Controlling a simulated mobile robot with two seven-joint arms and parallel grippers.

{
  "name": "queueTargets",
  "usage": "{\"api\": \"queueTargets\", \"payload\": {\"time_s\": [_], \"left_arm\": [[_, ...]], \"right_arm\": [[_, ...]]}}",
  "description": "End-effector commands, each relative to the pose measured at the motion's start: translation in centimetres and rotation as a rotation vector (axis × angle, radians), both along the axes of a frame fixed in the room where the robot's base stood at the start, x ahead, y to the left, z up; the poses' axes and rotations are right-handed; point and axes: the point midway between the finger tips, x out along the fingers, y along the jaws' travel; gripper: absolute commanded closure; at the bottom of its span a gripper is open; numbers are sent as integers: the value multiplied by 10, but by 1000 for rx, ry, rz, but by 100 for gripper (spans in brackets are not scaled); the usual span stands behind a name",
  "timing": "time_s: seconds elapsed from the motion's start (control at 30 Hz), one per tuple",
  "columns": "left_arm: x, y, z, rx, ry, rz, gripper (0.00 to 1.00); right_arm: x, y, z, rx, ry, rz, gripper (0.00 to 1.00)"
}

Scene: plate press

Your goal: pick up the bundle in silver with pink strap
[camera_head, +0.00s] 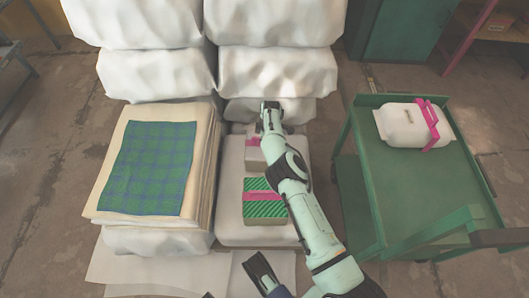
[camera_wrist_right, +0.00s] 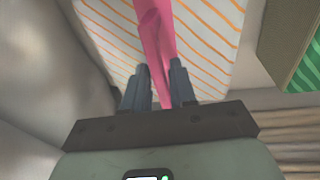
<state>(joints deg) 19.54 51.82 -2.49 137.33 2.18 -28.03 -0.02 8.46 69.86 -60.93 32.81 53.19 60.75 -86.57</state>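The silver bundle (camera_head: 254,158) with a pink strap lies on the pale stack in the middle of the head view, partly hidden by my right arm. In the right wrist view its pale face (camera_wrist_right: 205,35) has orange stripes. My right gripper (camera_head: 270,106) is at this bundle; in the wrist view its two dark fingers (camera_wrist_right: 160,75) stand close on both sides of the pink strap (camera_wrist_right: 158,35), which fills the gap. A dark piece (camera_head: 262,270) at the bottom edge of the head view looks like part of my left gripper; its fingers are not clear.
A green striped bundle (camera_head: 264,209) with a pink strap lies nearer me. A white bundle (camera_head: 403,125) with a pink strap lies on the green cart (camera_head: 400,200). Large white sacks (camera_head: 275,72) rise behind. A cloth stack (camera_head: 106,180) stands left.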

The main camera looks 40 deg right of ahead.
Motion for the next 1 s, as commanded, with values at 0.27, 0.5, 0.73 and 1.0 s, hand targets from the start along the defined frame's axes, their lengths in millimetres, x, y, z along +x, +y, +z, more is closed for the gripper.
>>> {"api": "queueTargets", "payload": {"time_s": [0.27, 0.5, 0.73, 1.0], "left_arm": [[-5, 1, -2, -1, 15, 1, 57], [-4, 0, -2, -1, 13, 2, 57], [-4, 0, -2, -1, 12, 1, 57], [-4, 0, -2, -1, 12, 1, 57]], "right_arm": [[0, 0, -3, 0, 0, 0, 74], [0, 0, -3, 0, 0, 0, 100], [1, 0, -3, 0, 0, 0, 100], [1, 0, -3, 0, 0, -1, 100]]}}
